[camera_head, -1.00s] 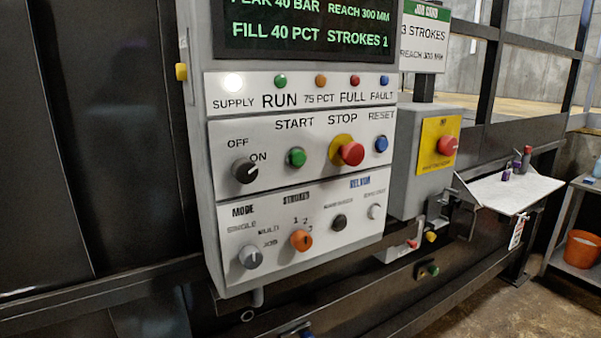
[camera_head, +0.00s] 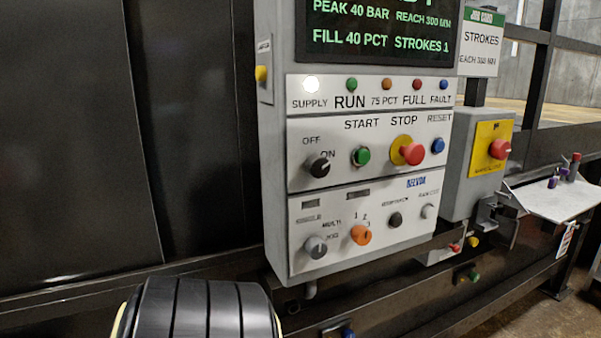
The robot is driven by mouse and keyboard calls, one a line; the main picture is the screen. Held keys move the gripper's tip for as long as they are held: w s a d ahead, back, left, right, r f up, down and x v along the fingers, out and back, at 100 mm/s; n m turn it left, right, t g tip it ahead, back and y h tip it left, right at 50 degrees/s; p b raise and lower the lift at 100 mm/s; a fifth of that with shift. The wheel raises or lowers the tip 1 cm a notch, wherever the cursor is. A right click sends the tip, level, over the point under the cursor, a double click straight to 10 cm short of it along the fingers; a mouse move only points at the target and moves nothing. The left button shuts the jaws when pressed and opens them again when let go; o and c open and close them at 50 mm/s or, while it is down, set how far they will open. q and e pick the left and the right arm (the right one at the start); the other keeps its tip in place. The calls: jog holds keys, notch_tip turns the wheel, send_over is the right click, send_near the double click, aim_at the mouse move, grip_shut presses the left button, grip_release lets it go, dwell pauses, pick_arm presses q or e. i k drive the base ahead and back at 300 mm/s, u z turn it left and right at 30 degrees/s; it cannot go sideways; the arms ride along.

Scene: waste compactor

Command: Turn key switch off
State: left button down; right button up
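The key switch (camera_head: 318,166) is a black round knob at the left of the panel's middle row, with OFF printed at its upper left and ON at its upper right. Its pale pointer mark faces up and right, toward ON. It sits on the grey control panel (camera_head: 275,200), left of the green START button (camera_head: 361,156). The white SUPPLY lamp (camera_head: 311,84) is lit. A black ribbed part of my own arm shows at the bottom left, below and left of the panel. Neither gripper's fingers are in view.
The red STOP button (camera_head: 412,153) and blue RESET button (camera_head: 438,146) are to the right of START. An orange strokes knob (camera_head: 361,235) and grey mode knob (camera_head: 316,247) sit below. A red emergency button (camera_head: 499,149) is at the right. Space before the panel is clear.

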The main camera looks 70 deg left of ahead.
aim_at(317, 165)
jog(key=z, duration=0.2)
jog(key=k, duration=0.7)
jog(key=u, duration=2.2)
